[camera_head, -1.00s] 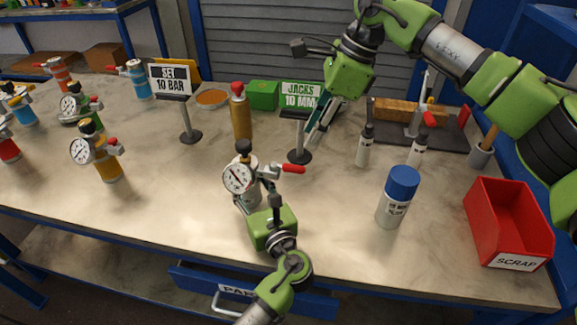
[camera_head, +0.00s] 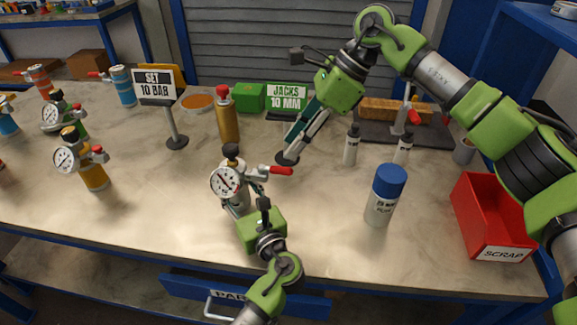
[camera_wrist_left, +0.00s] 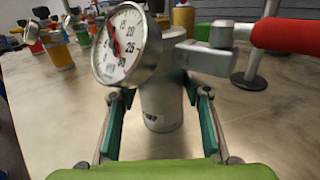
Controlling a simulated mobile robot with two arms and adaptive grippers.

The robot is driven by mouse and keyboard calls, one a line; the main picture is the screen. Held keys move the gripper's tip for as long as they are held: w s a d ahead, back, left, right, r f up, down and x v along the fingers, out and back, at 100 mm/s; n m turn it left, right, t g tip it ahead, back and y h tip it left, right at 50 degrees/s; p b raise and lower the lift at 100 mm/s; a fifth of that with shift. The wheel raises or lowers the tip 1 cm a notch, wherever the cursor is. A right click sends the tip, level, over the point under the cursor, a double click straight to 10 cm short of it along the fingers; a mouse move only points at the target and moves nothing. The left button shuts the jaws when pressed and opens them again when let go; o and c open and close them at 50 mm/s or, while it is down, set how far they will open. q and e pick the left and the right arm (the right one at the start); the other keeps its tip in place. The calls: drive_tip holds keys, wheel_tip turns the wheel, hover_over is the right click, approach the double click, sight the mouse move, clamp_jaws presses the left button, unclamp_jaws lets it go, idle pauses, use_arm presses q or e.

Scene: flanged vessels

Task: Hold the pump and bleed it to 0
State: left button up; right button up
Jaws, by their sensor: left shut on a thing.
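The pump (camera_head: 236,201) is a pale metal cylinder with a round white gauge (camera_head: 226,180), a black top knob (camera_head: 231,150) and a red lever (camera_head: 281,170) pointing right. It stands upright at the middle front of the table. My left gripper (camera_head: 243,208) is shut around its body; the left wrist view shows teal finger pads (camera_wrist_left: 165,120) on both sides of the cylinder (camera_wrist_left: 160,105). The gauge's red needle (camera_wrist_left: 114,42) points up, left of the 15 mark. My right gripper (camera_head: 289,152) is open and empty, angled down beyond the lever, apart from the pump.
A red-capped amber bottle (camera_head: 228,122) is behind the pump. A blue-capped can (camera_head: 384,197) and red SCRAP bin (camera_head: 490,215) are at right. Other gauged pumps (camera_head: 93,170) stand at left.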

drive_tip(key=f+y, duration=0.1)
drive_tip(key=m+t+y, duration=0.1)
drive_tip(key=m+y, duration=0.3)
drive_tip(key=y, duration=0.2)
approach(276, 170)
drive_tip(key=shift+t, duration=0.3)
drive_tip(key=x, duration=0.3)
drive_tip(key=f+x, duration=0.1)
drive_tip(key=x, duration=0.2)
drive_tip(key=shift+w+a+f, duration=0.1)
drive_tip(key=shift+w+a, duration=0.05)
drive_tip(key=shift+w, duration=0.05)
clamp_jaws()
